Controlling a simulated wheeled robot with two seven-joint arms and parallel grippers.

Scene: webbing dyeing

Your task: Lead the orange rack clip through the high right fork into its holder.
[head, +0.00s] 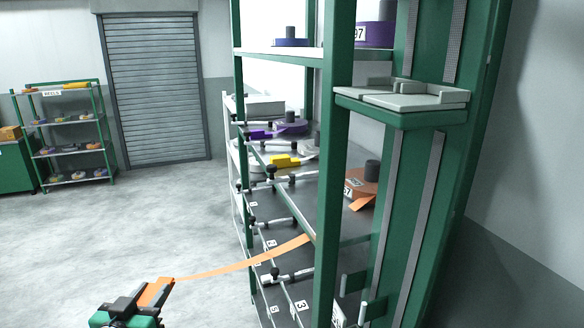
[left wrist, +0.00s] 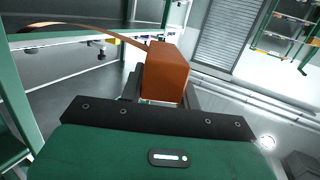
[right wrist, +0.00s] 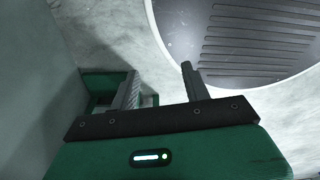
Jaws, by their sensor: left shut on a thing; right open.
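My left gripper (head: 146,297) is at the bottom left of the head view, shut on the orange rack clip (head: 155,290). The clip is a block-shaped orange piece in the left wrist view (left wrist: 167,72). An orange webbing strip (head: 225,267) runs from the clip rightward and up into the green rack, towards the orange reel (head: 365,180) on a shelf. Several black-tipped forks stick out along the rack's left side, one of them a fork (head: 270,173) at mid height. I cannot tell which is the high right fork or its holder. My right gripper (right wrist: 158,88) is open and empty.
The tall green rack post (head: 333,150) stands in front of the shelves. A yellow clip (head: 284,160) and purple webbing (head: 275,129) sit inside the rack. The floor (head: 130,220) on the left is open, with a reel shelf (head: 70,135) far back.

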